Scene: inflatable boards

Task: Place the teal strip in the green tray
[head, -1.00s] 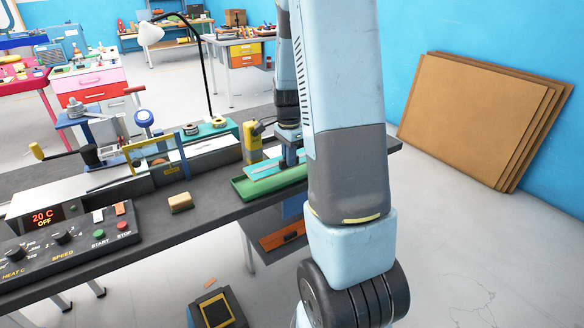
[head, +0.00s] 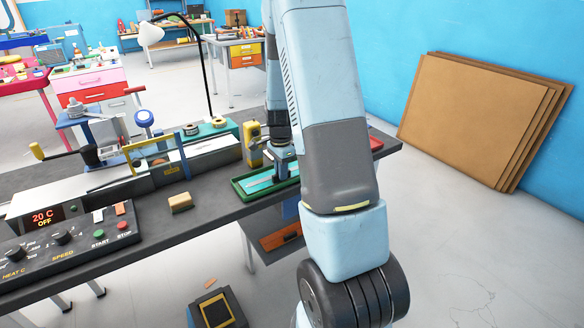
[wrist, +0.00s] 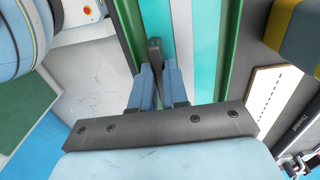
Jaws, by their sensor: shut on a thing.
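The green tray (head: 238,188) sits at the front edge of the dark bench, with its long walls also showing in the wrist view (wrist: 228,45). The teal strip (head: 259,184), with a pale band along it, lies low between the tray walls. It also shows in the wrist view (wrist: 207,45), running lengthwise between the green walls. The fingers hide the exact grip, and I cannot tell whether the strip rests fully on the tray floor. My arm covers the tray's right end in the head view.
A yellow device (head: 252,146) stands just behind the tray. A tan block (head: 180,203) lies on the bench to the left, near the control panel (head: 60,240). A red item (head: 376,143) is at the bench's right end. Brown boards (head: 475,115) lean on the wall.

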